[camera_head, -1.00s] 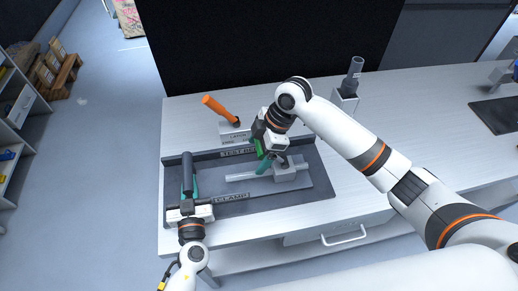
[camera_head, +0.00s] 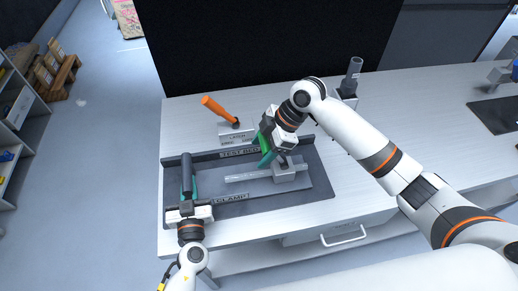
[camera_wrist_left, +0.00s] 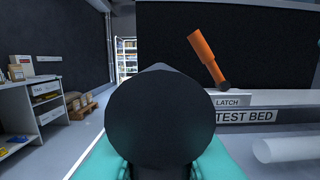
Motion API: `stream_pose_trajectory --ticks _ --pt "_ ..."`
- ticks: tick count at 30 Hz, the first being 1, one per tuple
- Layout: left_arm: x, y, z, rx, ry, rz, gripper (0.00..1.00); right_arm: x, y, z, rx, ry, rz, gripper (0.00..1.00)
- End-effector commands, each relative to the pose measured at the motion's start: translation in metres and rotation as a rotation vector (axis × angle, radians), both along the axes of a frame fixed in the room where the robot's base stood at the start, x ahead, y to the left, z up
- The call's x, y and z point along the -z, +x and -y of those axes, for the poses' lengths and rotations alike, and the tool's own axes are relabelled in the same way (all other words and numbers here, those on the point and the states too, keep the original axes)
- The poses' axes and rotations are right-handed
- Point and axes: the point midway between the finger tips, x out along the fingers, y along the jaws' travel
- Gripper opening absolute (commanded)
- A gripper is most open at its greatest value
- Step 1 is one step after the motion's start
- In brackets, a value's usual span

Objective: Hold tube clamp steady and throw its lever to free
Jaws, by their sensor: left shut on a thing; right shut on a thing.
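The clamp is a grey block (camera_head: 286,174) on the right of a dark tray (camera_head: 240,206) labelled TEST BED and CLAMP. A pale tube (camera_head: 248,177) runs left from the block. My left gripper (camera_head: 188,190) is shut on a dark grey round handle (camera_head: 186,168) at the tray's left end. That handle's end fills the middle of the left wrist view (camera_wrist_left: 160,120), between teal fingers.
An orange-handled latch (camera_head: 218,108) leans up behind the tray on a grey base labelled LATCH. A grey post (camera_head: 354,72) stands at the back right of the white bench (camera_head: 345,185). The bench right of the tray is partly under my right arm.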

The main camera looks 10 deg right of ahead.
Motion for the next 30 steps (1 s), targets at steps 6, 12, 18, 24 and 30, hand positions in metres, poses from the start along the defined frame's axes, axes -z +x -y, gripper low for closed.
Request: stream_pose_trajectory --ticks 6,12,18,24,30 --pt "-0.001 0.001 0.000 -0.002 -0.001 0.003 0.00 -0.008 -0.002 0.018 0.002 0.184 -0.007 0.22" --pt "-0.001 0.001 -0.001 -0.002 -0.001 0.003 0.00 -0.015 -0.002 0.037 0.004 0.374 -0.005 0.22" --pt "-0.001 0.001 -0.001 -0.002 -0.001 0.003 0.00 -0.018 -0.001 0.056 0.006 0.566 -0.003 0.22" --pt "-0.001 0.001 -0.001 -0.003 -0.001 0.003 0.00 -0.018 -0.001 0.076 0.006 0.751 0.000 0.22" --pt "-0.001 0.001 -0.002 -0.004 -0.001 0.003 0.00 -0.016 -0.001 0.093 0.004 0.832 0.007 0.23"
